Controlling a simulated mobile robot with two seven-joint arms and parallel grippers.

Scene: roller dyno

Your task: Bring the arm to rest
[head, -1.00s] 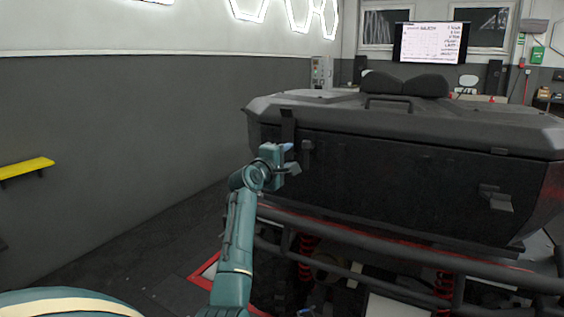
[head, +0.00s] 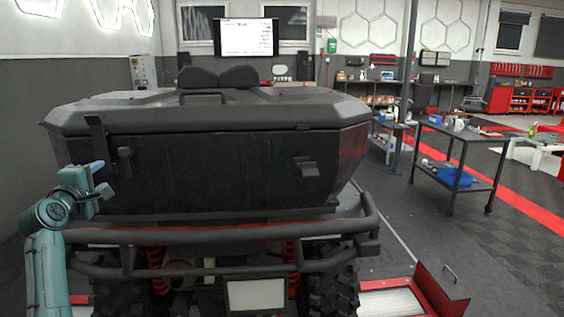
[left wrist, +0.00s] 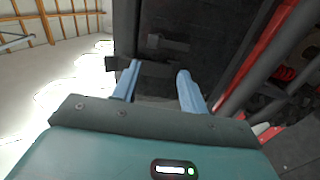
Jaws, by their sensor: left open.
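My left arm (head: 45,260) comes in at the lower left of the head view, bent upward in front of the vehicle's black cargo box (head: 215,165). My left gripper (head: 105,180) is near the box's left front corner, by a latch (head: 124,162). In the left wrist view the two blue fingers of the left gripper (left wrist: 158,88) stand apart with nothing held between them. The box's dark side (left wrist: 215,40) lies beyond the fingertips; I cannot tell whether they touch it. My right gripper is not in view.
The vehicle's bumper bar (head: 210,232) runs below the box. A second latch (head: 306,166) is at the right. A wheeled table (head: 455,135) stands at the right, with open floor (head: 430,235) between.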

